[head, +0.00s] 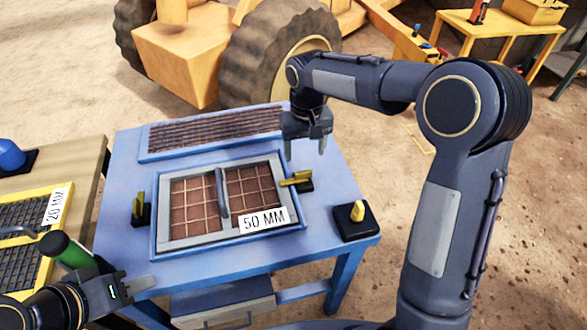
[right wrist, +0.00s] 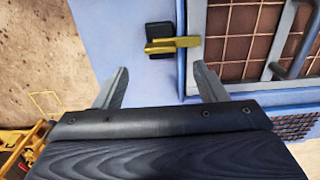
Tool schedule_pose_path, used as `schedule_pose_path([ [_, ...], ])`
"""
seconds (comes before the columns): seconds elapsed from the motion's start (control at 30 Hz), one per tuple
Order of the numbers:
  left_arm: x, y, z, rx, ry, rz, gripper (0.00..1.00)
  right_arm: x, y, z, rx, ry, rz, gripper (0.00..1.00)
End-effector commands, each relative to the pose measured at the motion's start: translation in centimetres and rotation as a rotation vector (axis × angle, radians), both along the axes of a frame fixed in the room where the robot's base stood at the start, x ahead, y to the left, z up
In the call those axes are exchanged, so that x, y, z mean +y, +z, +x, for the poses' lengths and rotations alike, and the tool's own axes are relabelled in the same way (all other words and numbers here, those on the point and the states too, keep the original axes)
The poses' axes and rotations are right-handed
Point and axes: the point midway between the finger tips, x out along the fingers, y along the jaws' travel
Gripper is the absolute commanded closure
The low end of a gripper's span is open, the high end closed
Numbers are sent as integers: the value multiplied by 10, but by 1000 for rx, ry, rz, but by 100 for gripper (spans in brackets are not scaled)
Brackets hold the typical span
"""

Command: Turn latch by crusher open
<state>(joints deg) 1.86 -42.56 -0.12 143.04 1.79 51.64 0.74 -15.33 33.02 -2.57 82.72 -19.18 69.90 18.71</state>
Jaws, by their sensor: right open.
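The blue crusher table (head: 118,240) holds a grey-framed screen (head: 178,180) labelled 50 MM. A yellow latch (head: 297,179) on a black base sits at the screen's right side, its bar reaching across onto the frame edge. The same latch (right wrist: 172,45) shows in the right wrist view, just beyond my fingertips. A second yellow latch (head: 138,208) at the left side has its bar along the frame edge, clear of it. My right gripper (head: 306,153) is open and empty, above and behind the right latch. My left gripper (head: 132,281) is at lower left, away from both latches; its jaw opening is unclear.
A yellow knob on a black base (head: 357,212) stands at the table's right front corner. A brown slatted grate (head: 215,130) lies at the back. A yellow-framed 20 MM screen (head: 60,195) and a green handle (head: 65,250) are at left. A wheeled yellow machine (head: 265,60) stands behind.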

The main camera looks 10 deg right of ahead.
Motion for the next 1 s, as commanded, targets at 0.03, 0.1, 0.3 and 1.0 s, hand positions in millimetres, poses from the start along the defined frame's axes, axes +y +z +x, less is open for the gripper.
schedule_pose_path([
  [0.03, 0, -1, 0, 0, 0, 0, 64, 1, -5, 1, 3, 1, -4, 35],
  [0.1, 0, -1, 0, 0, 0, 0, 64, 1, -12, 1, 6, 1, -6, 35],
  [0.3, 0, -4, 0, 0, 0, 0, 64, 0, -44, 1, 7, 0, -5, 35],
  [1.0, 0, -5, 0, 0, 0, 0, 64, 0, -79, 1, 2, 0, -3, 48],
])
